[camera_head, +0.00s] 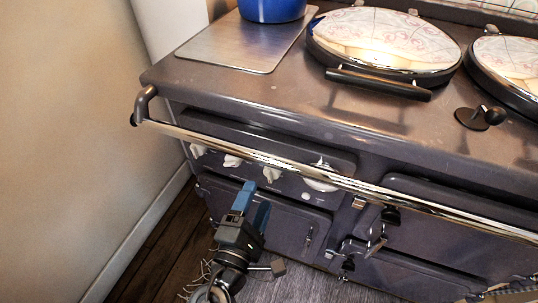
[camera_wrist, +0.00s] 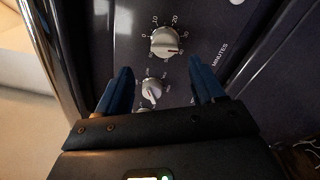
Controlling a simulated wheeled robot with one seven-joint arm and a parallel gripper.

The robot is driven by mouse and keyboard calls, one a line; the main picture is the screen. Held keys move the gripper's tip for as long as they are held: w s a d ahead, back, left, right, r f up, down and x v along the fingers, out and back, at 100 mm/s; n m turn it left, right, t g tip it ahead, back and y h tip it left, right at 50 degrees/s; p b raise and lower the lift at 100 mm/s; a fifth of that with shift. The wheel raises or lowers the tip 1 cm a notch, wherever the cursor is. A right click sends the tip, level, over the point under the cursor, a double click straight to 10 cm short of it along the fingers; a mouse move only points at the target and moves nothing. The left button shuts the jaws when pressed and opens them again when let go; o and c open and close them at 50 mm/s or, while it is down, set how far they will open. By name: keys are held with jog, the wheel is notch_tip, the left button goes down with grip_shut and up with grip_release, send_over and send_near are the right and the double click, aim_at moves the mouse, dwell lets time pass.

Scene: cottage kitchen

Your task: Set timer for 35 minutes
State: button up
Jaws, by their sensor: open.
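The timer knob (camera_wrist: 165,42) is a round silver-grey dial with a number scale and the word MINUTES beside it on the dark panel. A dark line on its face runs toward the right side, but its exact setting is too small to read. A smaller knob (camera_wrist: 152,90) sits below it in the wrist view, between my fingers. My gripper (camera_wrist: 160,66) is open and empty, its blue fingers spread, with the timer knob just beyond the tips. In the head view my gripper (camera_head: 256,188) is in front of the stove's control panel, below the knob row.
The grey range stove (camera_head: 250,85) has a chrome rail (camera_head: 270,160) running above and in front of the panel. A blue pot (camera_head: 271,8) and round lids (camera_head: 384,40) are on top. A wall (camera_head: 75,120) stands at left. Oven doors (camera_head: 265,218) lie below.

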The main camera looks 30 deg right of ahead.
aim_at(269, 179)
jog(key=shift+w+d+f+n+y+p, duration=0.1)
jog(key=shift+w+d+n+p, duration=0.55)
jog(key=shift+d, duration=0.3)
jog(key=shift+w+d+f+n+y+p, duration=0.1)
jog(key=shift+w+d+n+p, duration=0.4)
jog(key=shift+d+n, duration=0.4)
jog(key=shift+w+d+n+y+p, duration=0.1)
jog(key=shift+w+d+n+p, duration=0.35)
jog(key=shift+w+d+n, duration=0.45)
jog(key=shift+s+d+m, duration=0.15)
jog(key=shift+m, duration=0.1)
jog(key=shift+c, duration=0.5)
jog(key=c, duration=0.9)
jog(key=shift+f+m+b, duration=0.1)
jog(key=shift+m+b, duration=0.45)
jog(key=shift+m, duration=0.05)
jog(key=shift+c, duration=0.2)
jog(key=o, duration=1)
